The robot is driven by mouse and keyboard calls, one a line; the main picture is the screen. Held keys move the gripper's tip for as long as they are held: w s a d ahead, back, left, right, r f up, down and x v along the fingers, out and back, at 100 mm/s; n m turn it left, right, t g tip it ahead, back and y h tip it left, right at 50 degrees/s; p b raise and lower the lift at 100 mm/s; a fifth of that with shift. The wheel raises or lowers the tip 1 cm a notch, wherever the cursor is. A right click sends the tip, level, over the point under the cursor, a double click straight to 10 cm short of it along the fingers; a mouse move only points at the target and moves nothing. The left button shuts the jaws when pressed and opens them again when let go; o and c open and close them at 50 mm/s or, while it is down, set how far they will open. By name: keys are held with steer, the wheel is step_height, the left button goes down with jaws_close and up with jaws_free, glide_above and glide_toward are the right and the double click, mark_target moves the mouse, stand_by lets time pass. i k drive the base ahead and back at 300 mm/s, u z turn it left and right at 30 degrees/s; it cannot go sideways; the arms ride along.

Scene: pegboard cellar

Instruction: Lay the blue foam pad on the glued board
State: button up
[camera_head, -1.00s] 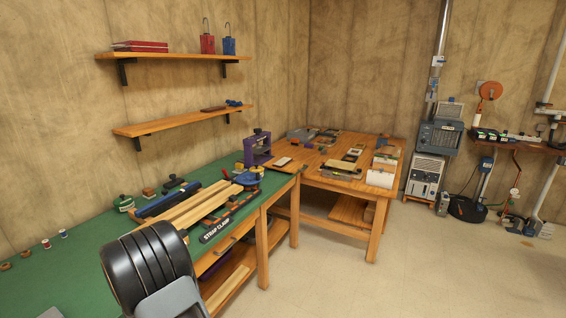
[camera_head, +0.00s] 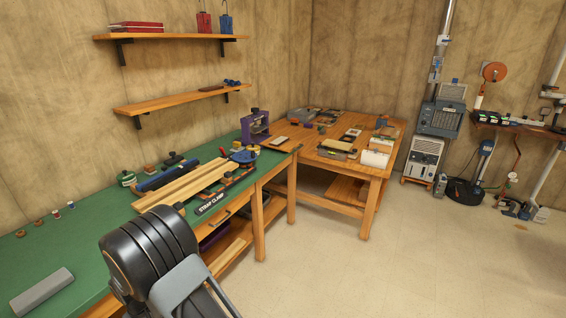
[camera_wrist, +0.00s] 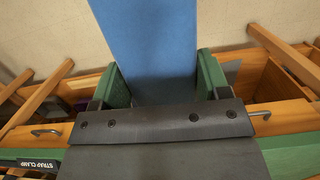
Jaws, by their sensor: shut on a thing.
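My gripper (camera_wrist: 160,80) is shut on the blue foam pad (camera_wrist: 152,35), with a green finger along each side of it in the wrist view. The pad extends past the fingers and out of the top of that view. The head view shows my dark arm at bottom centre, but the gripper and pad are hidden there. Long pale wooden boards (camera_head: 180,187) lie side by side on the green bench (camera_head: 85,228) in the head view. I cannot tell whether glue is on them.
A black strap clamp (camera_head: 212,202) lies in front of the boards. A grey block (camera_head: 42,290) lies at the bench's near left. A purple frame (camera_head: 254,126) stands at its far end. A cluttered wooden table (camera_head: 350,165) stands beyond. The floor (camera_head: 400,260) at right is clear.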

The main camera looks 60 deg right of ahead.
mark_target(278, 140)
steer(key=z, duration=0.4)
steer(key=k, duration=0.9)
steer(key=z, duration=1.35)
steer(key=i, duration=0.8)
steer(key=z, duration=1)
steer(key=i, duration=1.35)
steer(key=u, duration=0.65)
steer(key=i, duration=1)
steer(key=u, duration=0.95)
